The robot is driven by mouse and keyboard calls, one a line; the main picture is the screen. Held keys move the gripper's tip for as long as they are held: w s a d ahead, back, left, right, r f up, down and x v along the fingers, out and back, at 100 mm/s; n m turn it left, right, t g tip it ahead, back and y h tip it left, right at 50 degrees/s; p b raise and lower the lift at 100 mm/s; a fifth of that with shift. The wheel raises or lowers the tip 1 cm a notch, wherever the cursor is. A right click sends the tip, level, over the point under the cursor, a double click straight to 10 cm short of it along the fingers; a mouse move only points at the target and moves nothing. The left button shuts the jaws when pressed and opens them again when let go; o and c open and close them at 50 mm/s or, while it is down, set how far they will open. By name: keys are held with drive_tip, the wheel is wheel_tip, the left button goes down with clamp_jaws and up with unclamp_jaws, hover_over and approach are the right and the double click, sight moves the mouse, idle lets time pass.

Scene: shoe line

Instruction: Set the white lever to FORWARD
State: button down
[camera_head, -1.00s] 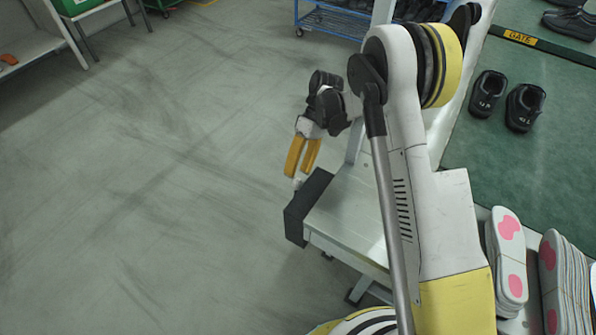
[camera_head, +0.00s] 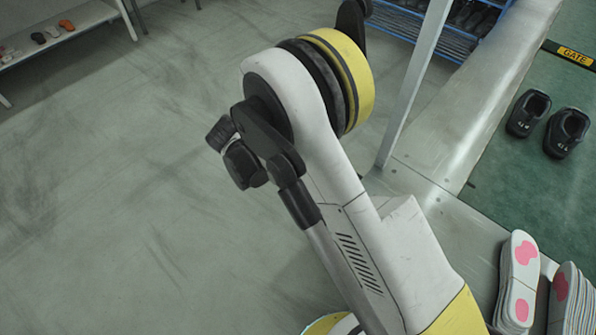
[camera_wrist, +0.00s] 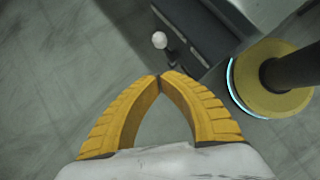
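In the wrist view the white lever's round knob (camera_wrist: 160,40) stands on a short stem at the side of a dark control box (camera_wrist: 208,28). My gripper (camera_wrist: 160,77) has its two yellow fingers arched together with the tips meeting and nothing between them. In this picture the tips lie just below the knob, with a visible gap. I cannot tell the depth between them. No FORWARD marking is readable, so the lever's setting cannot be told. In the head view my arm hides the lever, the box and the fingers.
In the head view, black shoes (camera_head: 567,131) stand on a green belt (camera_head: 520,185) at right, near stacked insoles (camera_head: 519,275). A pale upright post (camera_head: 415,85) rises beside the line. A blue rack (camera_head: 450,25) stands behind. The floor at left is open.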

drive_tip(key=d+r+b+x, duration=0.1)
drive_tip(key=b+x, duration=0.4)
drive_tip(key=x, duration=0.6)
drive_tip(key=shift+w+d, duration=0.35)
drive_tip(key=shift+d, duration=0.1)
drive_tip(key=shift+f, duration=0.15)
